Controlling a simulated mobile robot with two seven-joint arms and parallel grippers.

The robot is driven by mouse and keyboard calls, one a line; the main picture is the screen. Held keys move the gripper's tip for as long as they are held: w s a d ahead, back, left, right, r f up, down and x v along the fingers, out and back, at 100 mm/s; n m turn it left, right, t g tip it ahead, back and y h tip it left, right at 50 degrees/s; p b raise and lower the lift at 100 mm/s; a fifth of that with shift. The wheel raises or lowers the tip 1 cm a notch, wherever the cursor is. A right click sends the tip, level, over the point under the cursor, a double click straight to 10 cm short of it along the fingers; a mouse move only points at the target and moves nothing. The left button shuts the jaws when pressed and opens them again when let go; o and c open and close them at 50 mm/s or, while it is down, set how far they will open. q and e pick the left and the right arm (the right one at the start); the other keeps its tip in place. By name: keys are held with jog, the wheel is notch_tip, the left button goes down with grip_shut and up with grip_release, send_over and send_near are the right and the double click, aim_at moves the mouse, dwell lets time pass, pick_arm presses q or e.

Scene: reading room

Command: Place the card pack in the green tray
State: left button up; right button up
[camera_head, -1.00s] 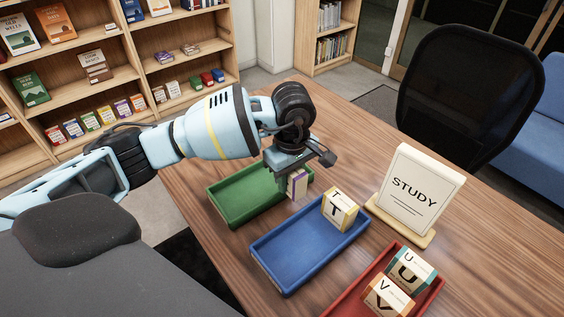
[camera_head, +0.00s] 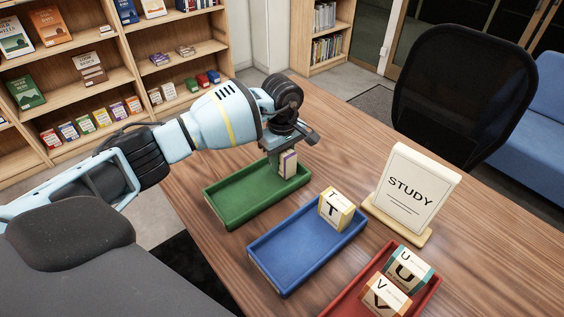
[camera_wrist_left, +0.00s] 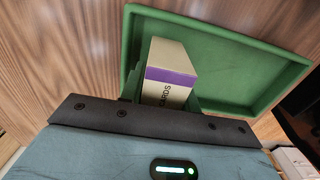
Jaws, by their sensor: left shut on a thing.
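The card pack (camera_head: 287,164) is a cream box with a purple band. My left gripper (camera_head: 280,160) is shut on it, over the far right end of the green tray (camera_head: 224,208). In the left wrist view the card pack (camera_wrist_left: 170,68) stands between the fingers, with the green tray (camera_wrist_left: 232,62) around and beyond it. The fingers hide part of the pack, and I cannot tell whether it touches the tray floor. The near left part of the tray is empty. My right gripper is not in view.
A blue tray (camera_head: 283,274) holding a yellow-edged T box (camera_head: 336,208) lies beside the green tray. A red tray (camera_head: 428,298) holds U and V boxes. A STUDY sign (camera_head: 410,190) stands to the right. Table (camera_head: 345,130) behind the trays is clear.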

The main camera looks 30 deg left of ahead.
pick_arm(q)
jog(key=shift+f, duration=0.75)
jog(key=shift+f, duration=0.2)
jog(key=o, duration=1)
jog(key=shift+r, duration=0.15)
notch_tip(320, 180, up, 12)
jog(key=shift+r, duration=0.1)
